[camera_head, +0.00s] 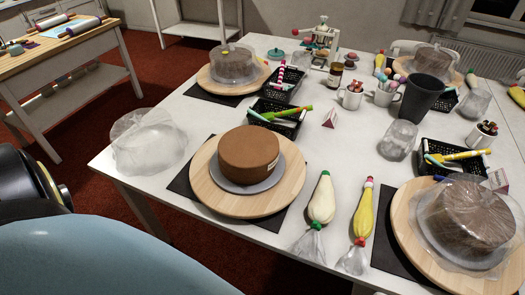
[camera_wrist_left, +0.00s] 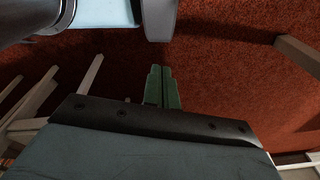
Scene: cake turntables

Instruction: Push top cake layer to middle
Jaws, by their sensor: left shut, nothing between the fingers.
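A brown round cake (camera_head: 249,151) stands on a grey disc (camera_head: 223,180) on a round wooden turntable (camera_head: 204,191), in the head view's middle. A small pale patch shows low on its right side. I cannot make out a seam between layers. My left gripper shows in the left wrist view; its green fingers (camera_wrist_left: 162,86) are together and empty, over red floor and away from the cake. My right gripper is in neither view.
A clear plastic cover (camera_head: 148,141) lies left of the turntable. Two piping bags, one white (camera_head: 321,204) and one yellow (camera_head: 362,212), lie to its right. Black baskets (camera_head: 277,118) stand behind. A covered cake (camera_head: 468,220) is at right. The white table's (camera_head: 198,109) left edge is near.

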